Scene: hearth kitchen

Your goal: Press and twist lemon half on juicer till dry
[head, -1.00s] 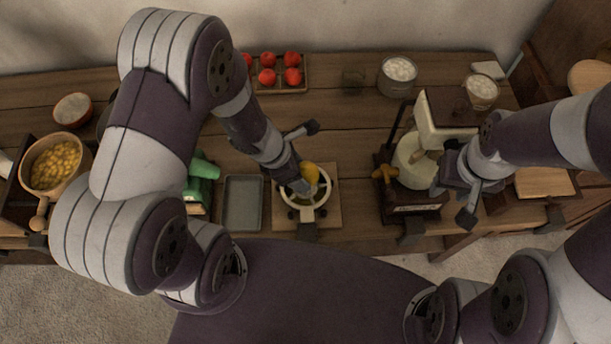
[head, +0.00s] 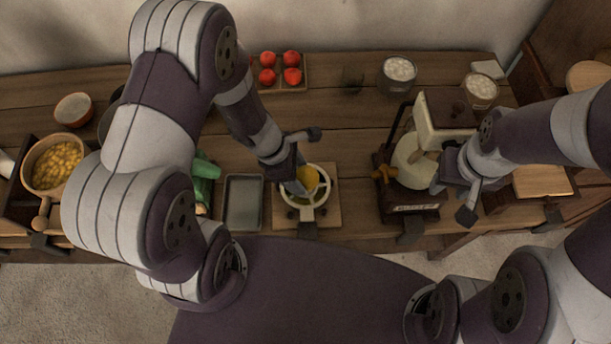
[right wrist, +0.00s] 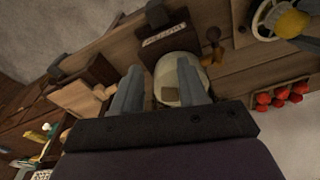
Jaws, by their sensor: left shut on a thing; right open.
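The yellow lemon half (head: 307,178) sits over the juicer, a pale ring-shaped frame (head: 322,207) on a wooden board (head: 334,218). My left gripper (head: 297,182) is shut on the lemon half at the juicer, and its fingers hide part of both. The lemon half (right wrist: 291,22) and the juicer's ring (right wrist: 258,18) also show at the upper right of the right wrist view. My right gripper (head: 455,192) is open and empty, beside a cream-coloured machine. Its two fingers (right wrist: 158,88) show spread apart in the right wrist view.
A grey tray (head: 243,203) and a green item (head: 206,170) lie left of the juicer. The cream machine (head: 410,165) stands to the right. A crate of red fruit (head: 280,72) and a white-filled tub (head: 398,75) are at the back. A bowl of yellow pieces (head: 55,165) is far left.

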